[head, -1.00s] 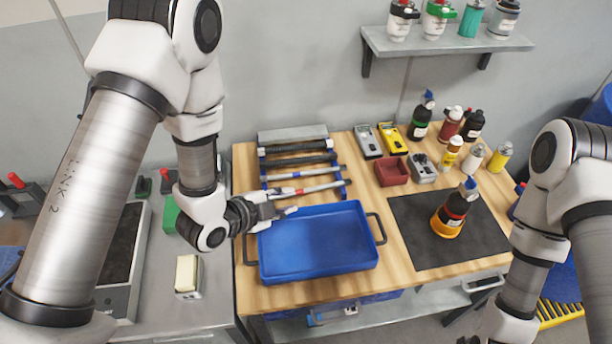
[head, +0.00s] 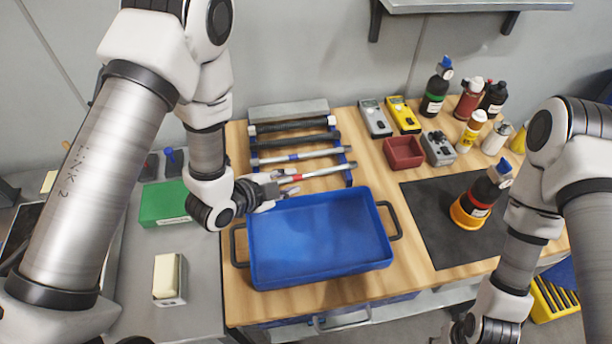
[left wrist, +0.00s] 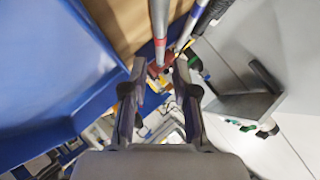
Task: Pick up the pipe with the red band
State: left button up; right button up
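The pipe with the red band (head: 318,172) is a silver pipe lying at the front of a blue rack (head: 348,176) on the wooden bench, just behind the blue tray. Behind it lies a silver pipe with a blue band (head: 300,156). My left gripper (head: 286,184) is at the red-band pipe's left end. In the left wrist view my left gripper (left wrist: 155,85) has its fingers apart, with the red-band pipe (left wrist: 159,22) running ahead between them; I cannot tell whether they touch it. My right gripper is mostly cut off at the bottom edge, its fingers hidden.
The blue tray (head: 318,240) with dark handles is close in front of the left gripper. Two dark pipes (head: 292,125) lie farther back. A red bin (head: 404,152), meters and several bottles stand right. A green box (head: 163,203) is at left.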

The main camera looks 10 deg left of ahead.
aim_at(305, 176)
pick_arm(q)
jog(key=p+x, duration=0.2)
jog(key=x, duration=0.3)
jog(key=shift+w+f, duration=0.25)
grip_shut()
